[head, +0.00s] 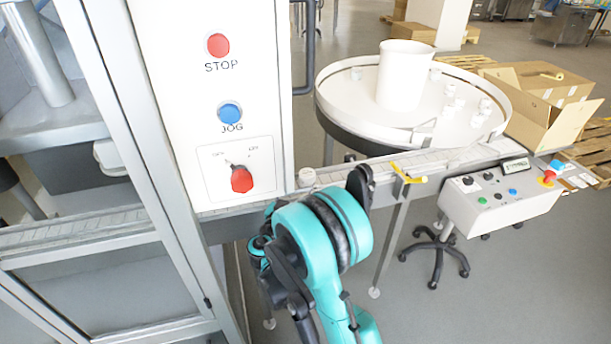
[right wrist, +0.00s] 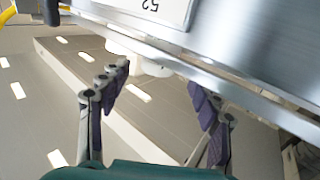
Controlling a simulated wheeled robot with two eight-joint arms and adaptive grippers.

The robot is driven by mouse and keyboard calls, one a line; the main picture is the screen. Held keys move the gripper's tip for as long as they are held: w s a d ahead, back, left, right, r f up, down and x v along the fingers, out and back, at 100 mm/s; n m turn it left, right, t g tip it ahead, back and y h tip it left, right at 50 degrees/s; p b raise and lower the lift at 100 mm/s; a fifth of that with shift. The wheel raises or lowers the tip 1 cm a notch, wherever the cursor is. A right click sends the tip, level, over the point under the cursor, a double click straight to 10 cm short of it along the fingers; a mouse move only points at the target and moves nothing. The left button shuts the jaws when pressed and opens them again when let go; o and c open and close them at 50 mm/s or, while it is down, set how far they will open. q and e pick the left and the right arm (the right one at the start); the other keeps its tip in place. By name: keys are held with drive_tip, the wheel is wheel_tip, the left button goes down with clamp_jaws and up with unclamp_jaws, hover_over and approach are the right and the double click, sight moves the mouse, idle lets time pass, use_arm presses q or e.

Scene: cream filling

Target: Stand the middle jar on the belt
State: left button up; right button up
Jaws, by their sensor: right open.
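In the right wrist view a white rounded thing, likely this jar (right wrist: 138,62), shows partly behind the metal rail, ahead of the fingers. My right gripper (right wrist: 163,85) is open and nothing is between its fingers. In the head view my teal right arm reaches up to the near side of the belt, just right of the jar, and largely hides the gripper. Several other small white jars (head: 450,90) are on the round table. My left gripper is out of view.
A cabinet (head: 235,90) with STOP and JOG buttons stands left of the jar. The round table (head: 335,105) with a tall white container (head: 403,75) is behind the belt. A yellow-handled part (head: 408,178) and a control box (head: 500,200) are to the right.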

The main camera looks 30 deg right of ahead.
drive_tip(key=s+a+n+g+y, duration=0.2)
drive_tip(key=s+a+n+y, duration=0.3)
drive_tip(key=s, duration=0.7)
drive_tip(key=s+a+n+g+y, duration=0.2)
drive_tip(key=s+a+n+y, duration=0.3)
drive_tip(key=s+a+y, duration=0.4)
drive_tip(key=s+a, duration=0.3)
drive_tip(key=s, duration=0.1)
drive_tip(key=shift+f+p, duration=0.25)
drive_tip(key=shift+p, duration=0.15)
drive_tip(key=shift+d, duration=0.1)
idle(1.2)
